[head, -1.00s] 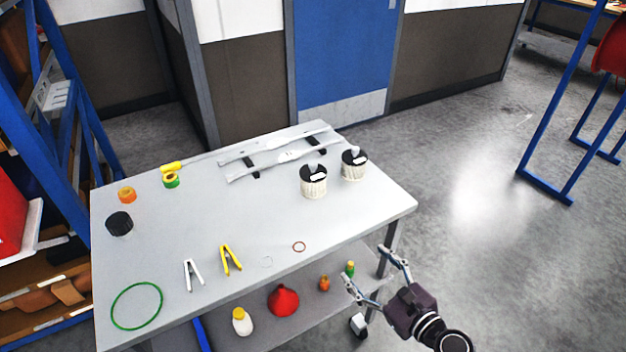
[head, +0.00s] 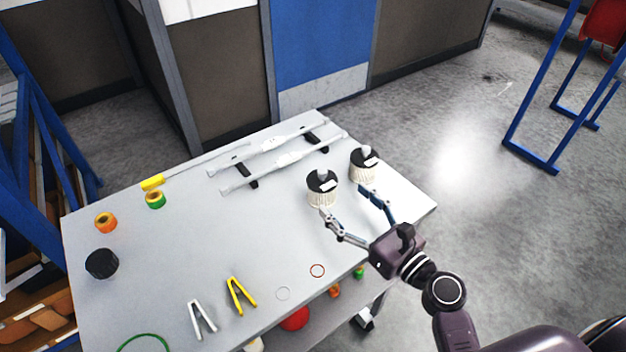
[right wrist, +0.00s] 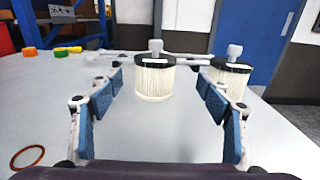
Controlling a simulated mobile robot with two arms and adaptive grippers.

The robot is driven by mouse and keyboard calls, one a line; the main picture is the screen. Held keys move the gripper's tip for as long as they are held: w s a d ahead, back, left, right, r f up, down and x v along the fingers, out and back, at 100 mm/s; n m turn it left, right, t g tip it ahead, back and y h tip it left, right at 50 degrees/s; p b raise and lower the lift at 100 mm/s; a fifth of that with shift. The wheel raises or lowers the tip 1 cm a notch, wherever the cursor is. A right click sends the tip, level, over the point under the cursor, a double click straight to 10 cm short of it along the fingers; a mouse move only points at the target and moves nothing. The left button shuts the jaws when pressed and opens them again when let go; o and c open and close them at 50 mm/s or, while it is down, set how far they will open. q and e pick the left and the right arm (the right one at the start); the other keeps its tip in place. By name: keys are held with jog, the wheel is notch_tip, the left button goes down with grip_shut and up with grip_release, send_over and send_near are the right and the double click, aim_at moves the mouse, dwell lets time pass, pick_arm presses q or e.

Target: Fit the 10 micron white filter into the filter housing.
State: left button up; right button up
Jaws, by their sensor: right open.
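Two white pleated filters with black caps, pale knobs and small labels stand upright on the grey table: a left one (head: 321,199) and a right one (head: 362,175). The labels are too small to read, so I cannot tell which is 10 micron. My right gripper (head: 344,202) is open and empty just in front of them. In the right wrist view the left filter (right wrist: 155,82) shows between the spread fingers, beyond the tips; the right filter (right wrist: 232,80) is partly behind the right finger. I cannot identify the filter housing for certain. My left gripper is out of view.
Long pale tubular parts (head: 285,160) lie on black supports behind the filters.

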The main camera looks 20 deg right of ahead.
aim_at(332, 192)
jog(key=shift+w+a+r, duration=0.15)
jog(key=shift+w+r, duration=0.1)
jog(key=shift+w, duration=0.1)
jog(key=shift+w+a+r+p, duration=0.15)
jog(key=shift+w+a+p, duration=0.25)
jog(key=shift+w, duration=0.2)
jog(key=x, duration=0.4)
jog(key=shift+s+a+f+p, duration=0.15)
jog(key=shift+f+p, duration=0.05)
jog(key=shift+p, duration=0.2)
jog(key=shift+a, duration=0.1)
jog(key=c, duration=0.6)
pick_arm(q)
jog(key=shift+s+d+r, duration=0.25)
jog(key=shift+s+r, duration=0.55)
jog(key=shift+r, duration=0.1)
pick_arm(e)
jog(key=c, duration=0.8)
